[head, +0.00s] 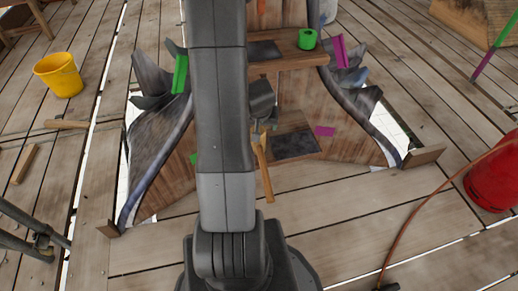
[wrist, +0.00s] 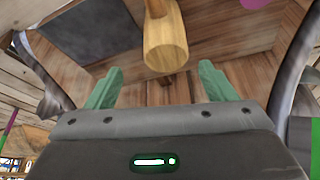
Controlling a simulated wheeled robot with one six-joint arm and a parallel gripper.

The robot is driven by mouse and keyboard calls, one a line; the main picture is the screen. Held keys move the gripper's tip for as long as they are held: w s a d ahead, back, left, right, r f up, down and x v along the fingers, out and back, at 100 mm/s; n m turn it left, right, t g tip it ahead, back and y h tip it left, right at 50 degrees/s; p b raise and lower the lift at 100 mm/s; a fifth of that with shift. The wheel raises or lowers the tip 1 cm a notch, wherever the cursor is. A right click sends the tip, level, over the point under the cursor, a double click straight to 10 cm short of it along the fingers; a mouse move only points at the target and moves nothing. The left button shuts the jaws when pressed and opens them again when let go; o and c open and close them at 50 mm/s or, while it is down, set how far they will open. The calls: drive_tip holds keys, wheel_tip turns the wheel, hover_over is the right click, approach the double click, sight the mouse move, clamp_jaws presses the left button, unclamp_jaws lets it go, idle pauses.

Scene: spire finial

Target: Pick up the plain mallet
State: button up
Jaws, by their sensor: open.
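In the wrist view a plain light-wood piece (wrist: 166,45), round and thicker at its near end, hangs in the gap just beyond my fingertips. It looks like part of the mallet, but I cannot tell head from handle. In the head view a thin wooden handle (head: 264,172) slants down beside my arm; its upper end is hidden behind my wrist. My gripper (wrist: 161,80) is open, with its two green fingers apart and nothing visibly between them. I see no contact with the wood.
The wooden spire piece (head: 158,150) with curved grey edges surrounds my gripper. A green tape roll (head: 307,39) stands on its ledge. A yellow bucket (head: 59,75) is at left, a red cylinder (head: 492,177) and hose at right. A tan wooden piece (head: 66,124) lies on the planks.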

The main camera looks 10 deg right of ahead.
sight(260, 131)
drive_tip(key=b+x, duration=0.1)
drive_tip(key=x, duration=0.2)
drive_tip(key=shift+f, duration=0.1)
drive_tip(key=b+x, duration=0.2)
drive_tip(key=a+b+x, duration=0.1)
drive_tip(key=b+x, duration=0.2)
drive_tip(key=shift+s+f, duration=0.2)
drive_tip(key=shift+r, duration=0.1)
drive_tip(key=c, duration=1.2)
